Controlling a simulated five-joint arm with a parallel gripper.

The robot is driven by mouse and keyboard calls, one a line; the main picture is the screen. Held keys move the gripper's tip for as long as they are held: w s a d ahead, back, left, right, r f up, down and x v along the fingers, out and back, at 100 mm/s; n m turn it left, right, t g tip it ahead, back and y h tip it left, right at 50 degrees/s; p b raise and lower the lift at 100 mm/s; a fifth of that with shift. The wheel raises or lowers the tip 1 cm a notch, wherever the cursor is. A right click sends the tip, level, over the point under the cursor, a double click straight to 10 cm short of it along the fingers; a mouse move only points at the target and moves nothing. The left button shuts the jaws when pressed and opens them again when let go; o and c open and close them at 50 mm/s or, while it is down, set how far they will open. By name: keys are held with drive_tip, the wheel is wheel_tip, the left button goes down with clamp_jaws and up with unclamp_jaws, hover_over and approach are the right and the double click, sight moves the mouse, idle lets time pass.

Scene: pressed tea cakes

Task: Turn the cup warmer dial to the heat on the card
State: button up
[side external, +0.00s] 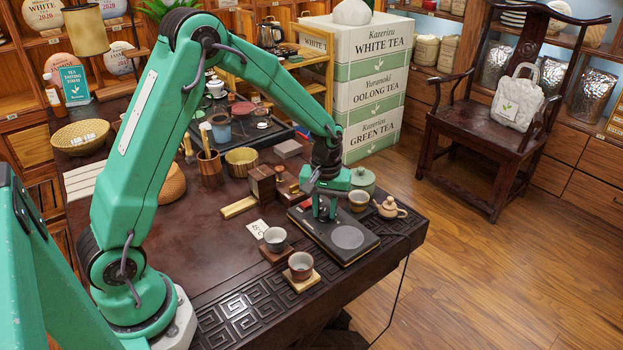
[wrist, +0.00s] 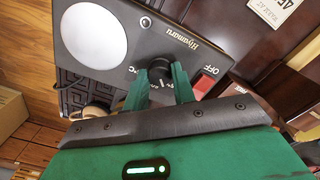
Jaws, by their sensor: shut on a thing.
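The cup warmer (side external: 368,253) is a flat dark box with a pale round plate, at the table's front right corner. In the wrist view the warmer (wrist: 140,20) shows the name Hiyamaru, OFF and C marks, and a red switch (wrist: 203,86). Its black dial (wrist: 159,70) sits between the fingertips of my gripper (wrist: 160,80), which is shut on it. The fingers hide part of the dial, so its exact setting is unclear. My gripper (side external: 324,214) points down onto the warmer in the side view. The white card (side external: 258,229) appears to read 45 C; the wrist view cuts it off (wrist: 274,10).
Two cups on small coasters, a grey one (side external: 275,239) and a brownish one (side external: 301,265), stand left of the warmer. A small teapot (side external: 390,208), a cup (side external: 358,201) and a green lidded pot (side external: 363,180) stand close behind it. Wooden blocks (side external: 262,184) lie behind left.

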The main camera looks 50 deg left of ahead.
sight(325, 212)
drive_tip(key=shift+r+n, duration=0.1)
drive_tip(key=shift+n, duration=1.6)
drive_tip(key=o, duration=1)
wheel_tip(325, 212, up, 7)
drive_tip(key=shift+r, duration=0.35)
